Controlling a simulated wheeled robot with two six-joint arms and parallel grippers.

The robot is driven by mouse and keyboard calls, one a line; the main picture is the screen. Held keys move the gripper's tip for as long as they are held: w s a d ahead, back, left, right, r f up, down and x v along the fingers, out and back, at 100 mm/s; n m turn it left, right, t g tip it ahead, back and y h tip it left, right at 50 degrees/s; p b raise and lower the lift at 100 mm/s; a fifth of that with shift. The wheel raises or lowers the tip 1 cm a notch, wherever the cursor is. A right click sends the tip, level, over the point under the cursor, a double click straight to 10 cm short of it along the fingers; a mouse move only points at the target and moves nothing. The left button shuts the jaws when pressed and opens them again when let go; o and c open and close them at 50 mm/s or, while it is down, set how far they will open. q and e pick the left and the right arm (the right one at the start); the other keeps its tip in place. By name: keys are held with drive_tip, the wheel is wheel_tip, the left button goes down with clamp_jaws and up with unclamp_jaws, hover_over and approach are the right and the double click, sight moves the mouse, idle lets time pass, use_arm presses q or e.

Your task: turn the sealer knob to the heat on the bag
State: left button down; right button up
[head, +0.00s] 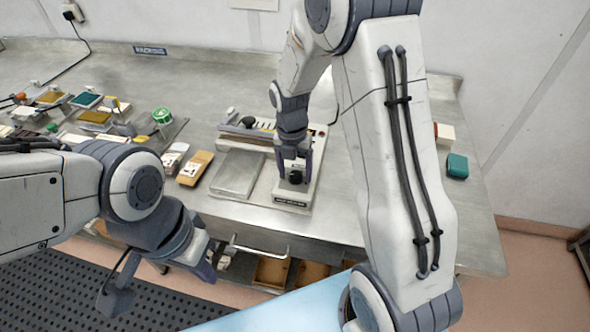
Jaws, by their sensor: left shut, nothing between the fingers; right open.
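The sealer (303,193) stands on the steel bench, a light grey machine with a long bar along its back. Its black knob (296,177) sits on the front right part. My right gripper (294,174) points down over the knob with its fingers open, one on each side of it. I cannot tell whether the fingers touch the knob. A flat grey plate (238,174) lies at the sealer's left; I cannot make out a bag or its heat mark. My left gripper (203,272) is shut and empty, low in front of the bench edge.
Left of the sealer lie a tan block (195,168), a green-topped round tin (162,116) and several small coloured blocks. A teal block (457,166) lies at the right. An open drawer (272,270) is below the bench front. The bench right of the sealer is partly hidden by my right arm.

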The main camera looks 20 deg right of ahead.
clamp_jaws()
